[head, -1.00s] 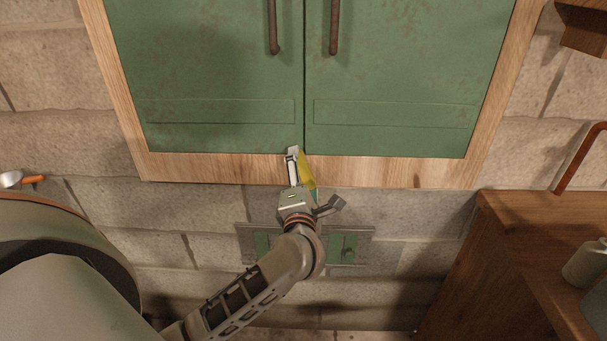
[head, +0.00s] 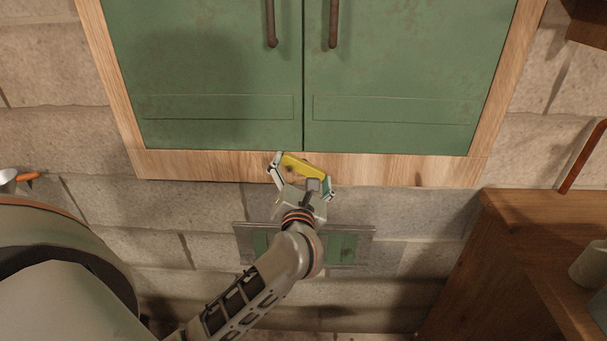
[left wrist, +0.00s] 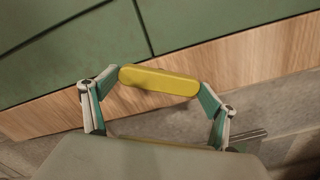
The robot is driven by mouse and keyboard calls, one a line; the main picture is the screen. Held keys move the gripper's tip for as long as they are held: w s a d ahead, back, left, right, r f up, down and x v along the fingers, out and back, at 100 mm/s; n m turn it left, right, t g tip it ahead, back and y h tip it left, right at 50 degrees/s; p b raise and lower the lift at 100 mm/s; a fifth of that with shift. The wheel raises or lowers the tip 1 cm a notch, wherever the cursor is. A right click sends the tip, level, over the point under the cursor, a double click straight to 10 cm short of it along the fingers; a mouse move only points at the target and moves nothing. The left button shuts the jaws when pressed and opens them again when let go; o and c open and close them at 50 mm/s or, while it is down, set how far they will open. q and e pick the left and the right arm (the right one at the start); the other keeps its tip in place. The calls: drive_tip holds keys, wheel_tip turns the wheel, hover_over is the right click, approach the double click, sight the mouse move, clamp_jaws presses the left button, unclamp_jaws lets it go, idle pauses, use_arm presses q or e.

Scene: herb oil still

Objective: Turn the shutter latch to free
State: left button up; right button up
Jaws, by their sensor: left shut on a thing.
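The shutter latch (head: 303,166) is a yellow bar at the bottom rail of the wooden frame, just below the seam between the two green shutters. It lies near horizontal, tilted a little down to the right in the head view. My left gripper (head: 301,173) is shut on the latch, with one finger at each end of the bar. In the left wrist view the yellow latch (left wrist: 160,80) spans the gap between the fingers of the left gripper (left wrist: 160,94). The left shutter (head: 215,75) and right shutter (head: 400,75) are closed. My right gripper is not in view.
The wooden frame (head: 430,170) surrounds the shutters on a stone block wall. A small panel with green parts (head: 343,249) is on the wall below, partly behind my left arm. A wooden bench (head: 520,240) stands at the right. An orange-handled tool (head: 27,177) is at the far left.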

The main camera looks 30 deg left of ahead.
use_arm(q)
drive_tip(key=shift+f+n+b, duration=0.2)
drive_tip(key=shift+n+b, duration=0.2)
drive_tip(key=shift+n, duration=0.5)
drive_tip(key=shift+n+b, duration=0.55)
drive_tip(key=shift+n, duration=0.55)
drive_tip(key=shift+n+b, duration=0.3)
drive_tip(key=shift+n, duration=0.2)
drive_tip(key=shift+r+n, duration=0.15)
drive_tip(key=shift+n, duration=0.35)
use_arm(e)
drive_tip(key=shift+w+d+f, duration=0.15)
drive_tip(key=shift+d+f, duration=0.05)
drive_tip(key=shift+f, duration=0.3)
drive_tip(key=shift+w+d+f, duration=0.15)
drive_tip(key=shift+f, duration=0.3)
use_arm(q)
drive_tip(key=o, duration=1)
drive_tip(key=shift+s+d, duration=0.1)
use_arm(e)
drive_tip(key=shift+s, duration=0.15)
